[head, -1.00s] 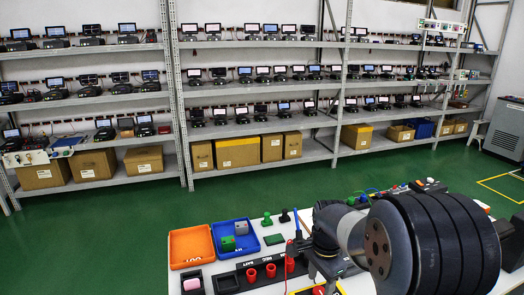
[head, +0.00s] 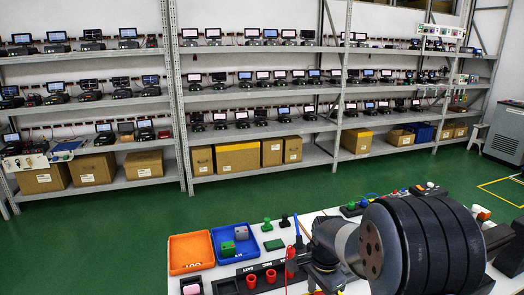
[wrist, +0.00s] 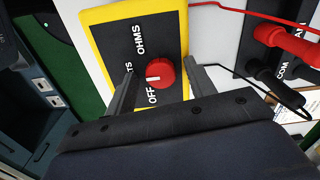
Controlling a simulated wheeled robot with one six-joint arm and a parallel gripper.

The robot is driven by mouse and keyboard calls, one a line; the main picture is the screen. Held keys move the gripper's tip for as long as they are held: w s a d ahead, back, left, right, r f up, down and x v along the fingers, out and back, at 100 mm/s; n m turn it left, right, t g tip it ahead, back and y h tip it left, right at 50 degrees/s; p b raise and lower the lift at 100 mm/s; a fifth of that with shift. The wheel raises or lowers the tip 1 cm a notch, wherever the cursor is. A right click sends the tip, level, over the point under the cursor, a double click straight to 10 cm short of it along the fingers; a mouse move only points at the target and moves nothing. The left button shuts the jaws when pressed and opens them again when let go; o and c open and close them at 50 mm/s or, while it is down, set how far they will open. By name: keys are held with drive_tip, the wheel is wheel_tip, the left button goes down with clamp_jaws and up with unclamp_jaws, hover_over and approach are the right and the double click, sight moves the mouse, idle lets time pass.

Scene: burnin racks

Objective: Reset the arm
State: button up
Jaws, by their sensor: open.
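In the wrist view my gripper (wrist: 158,85) is open. Its two fingers stand on either side of a red knob (wrist: 160,72) on a black panel with a yellow border (wrist: 112,17). The panel is marked OFF and OHMS, and another label is partly hidden by the left finger. The knob's white mark points towards OFF. I cannot tell whether the fingers touch the knob.
The white table (head: 330,213) holds an orange tray (head: 191,252), a blue tray (head: 235,243) with a green and a grey block, and red cups (head: 270,276). Red and black plugs with cables (wrist: 285,60) lie right of the panel. Shelves of devices (head: 260,90) stand behind green floor.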

drive_tip(key=n, duration=0.5)
drive_tip(key=shift+r+n, duration=0.2)
drive_tip(key=shift+n, duration=0.1)
drive_tip(key=n, duration=0.6)
wheel_tip(320, 180, up, 11)
drive_tip(key=shift+f, duration=0.2)
idle(0.3)
